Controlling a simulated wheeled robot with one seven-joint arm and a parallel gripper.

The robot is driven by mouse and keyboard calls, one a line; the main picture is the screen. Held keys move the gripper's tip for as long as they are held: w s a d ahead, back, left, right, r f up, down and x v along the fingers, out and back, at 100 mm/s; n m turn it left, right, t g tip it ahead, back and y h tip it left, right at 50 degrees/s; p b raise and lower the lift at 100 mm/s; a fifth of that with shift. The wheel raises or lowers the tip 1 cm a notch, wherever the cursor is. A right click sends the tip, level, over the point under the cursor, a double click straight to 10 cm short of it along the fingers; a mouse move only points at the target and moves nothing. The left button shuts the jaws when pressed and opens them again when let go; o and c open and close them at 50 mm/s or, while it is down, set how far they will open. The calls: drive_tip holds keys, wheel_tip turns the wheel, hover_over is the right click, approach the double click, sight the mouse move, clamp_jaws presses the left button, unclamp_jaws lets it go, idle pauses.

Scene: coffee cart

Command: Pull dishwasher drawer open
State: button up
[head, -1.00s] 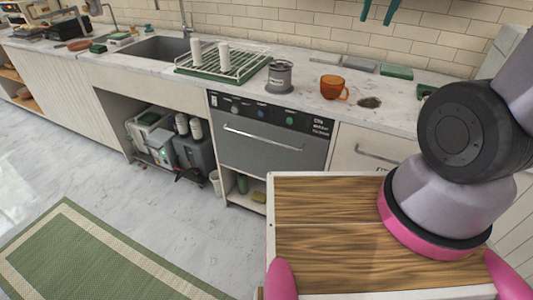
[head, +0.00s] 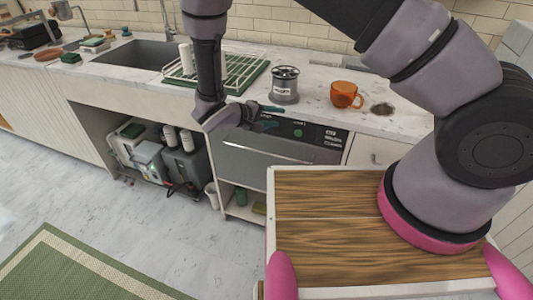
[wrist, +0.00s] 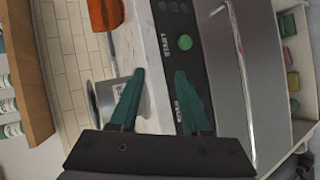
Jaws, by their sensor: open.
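The dishwasher drawer (head: 262,160) is a grey front under the counter, shut, with a dark control panel (head: 322,134) above it. Its long metal handle shows in the wrist view (wrist: 244,85), to the right of my fingers. My gripper (head: 272,116) is in front of the panel and counter edge, near the grey canister. In the wrist view my gripper's two green fingers (wrist: 158,88) are apart with nothing held between them. They point along the panel and counter edge, and the handle is outside them. My forearm hides the left part of the panel and drawer front in the head view.
A grey canister (head: 285,85) and an orange mug (head: 346,95) stand on the counter above. A green dish rack (head: 215,75) is to their left. My wooden-topped base (head: 330,235) is close to the drawer's right side. The floor at left is clear around a green rug (head: 75,265).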

sight(267, 153)
drive_tip(key=s+a+f+n+t+y, duration=0.2)
drive_tip(key=s+a+f+n+t, duration=0.15)
drive_tip(key=f, duration=0.55)
drive_tip(key=s+a+f+n+t+y, duration=0.2)
drive_tip(key=a+f+n+t+y, duration=0.15)
drive_tip(key=f, duration=0.45)
drive_tip(key=shift+h, duration=0.35)
drive_tip(key=x, duration=0.7)
drive_tip(key=d+x, duration=0.1)
drive_tip(key=x, duration=0.3)
drive_tip(key=shift+s+f, duration=0.2)
drive_tip(key=shift+a, duration=0.1)
clamp_jaws()
